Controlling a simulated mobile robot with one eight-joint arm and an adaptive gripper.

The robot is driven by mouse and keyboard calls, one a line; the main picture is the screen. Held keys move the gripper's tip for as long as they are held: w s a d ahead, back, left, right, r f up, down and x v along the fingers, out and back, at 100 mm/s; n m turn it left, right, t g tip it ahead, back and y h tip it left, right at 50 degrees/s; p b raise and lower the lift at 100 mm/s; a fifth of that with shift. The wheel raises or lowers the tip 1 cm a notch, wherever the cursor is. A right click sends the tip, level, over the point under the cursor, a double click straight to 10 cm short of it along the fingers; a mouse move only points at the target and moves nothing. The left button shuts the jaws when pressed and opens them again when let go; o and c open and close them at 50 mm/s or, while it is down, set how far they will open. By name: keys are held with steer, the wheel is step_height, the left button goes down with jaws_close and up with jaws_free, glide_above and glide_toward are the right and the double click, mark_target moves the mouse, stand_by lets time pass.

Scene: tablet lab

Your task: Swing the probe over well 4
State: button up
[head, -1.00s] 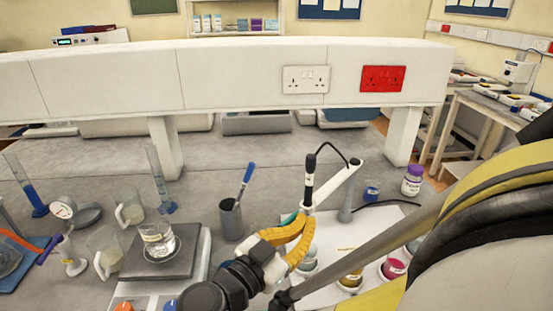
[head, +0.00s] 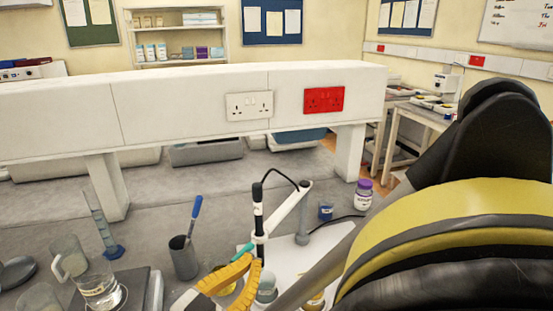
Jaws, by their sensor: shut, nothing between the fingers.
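A pale well (head: 267,290) stands below the probe, and a yellowish well (head: 312,303) shows at the bottom edge. No well numbers are readable.
A grey cup with a blue-handled tool (head: 185,257) stands left of the probe. A glass beaker (head: 100,288) is farther left. A small blue pot (head: 326,212) and a purple-capped bottle (head: 362,194) stand behind right. Bare bench lies behind the cup.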

steer(key=o, duration=0.3)
steer(key=shift+y, duration=0.3)
steer(key=s+a, duration=0.1)
steer(key=a, duration=0.1)
steer(key=s+a, duration=0.2)
steer(key=shift+s+a, duration=0.25)
steer(key=shift+a, duration=0.05)
steer(key=shift+o, duration=0.2)
steer(key=shift+d+b+v, duration=0.15)
steer(key=shift+v, duration=0.9)
steer(key=shift+d+b+v, duration=0.15)
steer(key=shift+v, duration=0.9)
steer(key=shift+s, duration=0.15)
